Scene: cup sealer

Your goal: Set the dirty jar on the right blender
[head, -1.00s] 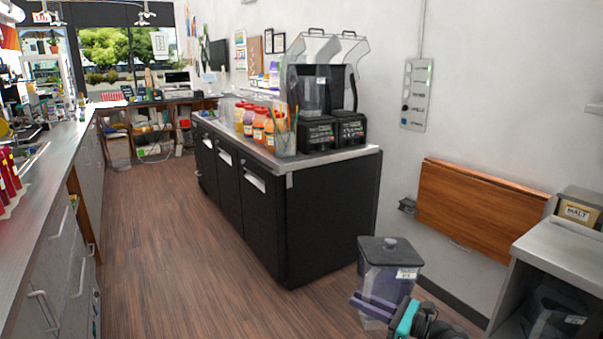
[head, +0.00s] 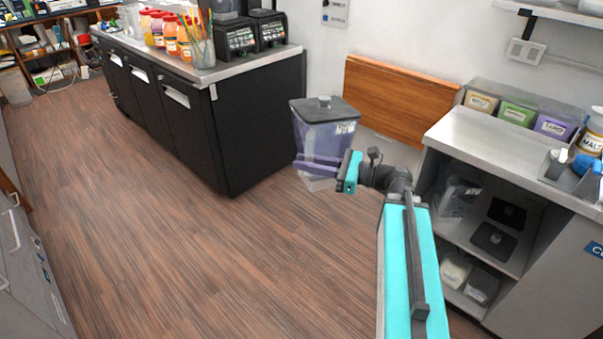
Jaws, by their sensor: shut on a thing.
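The dirty jar (head: 325,133) is a clear square jar with purple residue and a dark lid with a knob. It is held upright above the floor, in front of the right end of the black counter. My gripper (head: 325,163) is shut on the jar, its fingers across the lower part of the body. Two black blender bases stand at the near end of the black counter's top.
The black counter (head: 262,125) bears bottles (head: 165,30) and a cup of straws (head: 200,50) by its near edge. A folded wooden panel (head: 395,100) is on the wall. A steel counter (head: 480,140) with shelves stands at right. The wood floor at left is clear.

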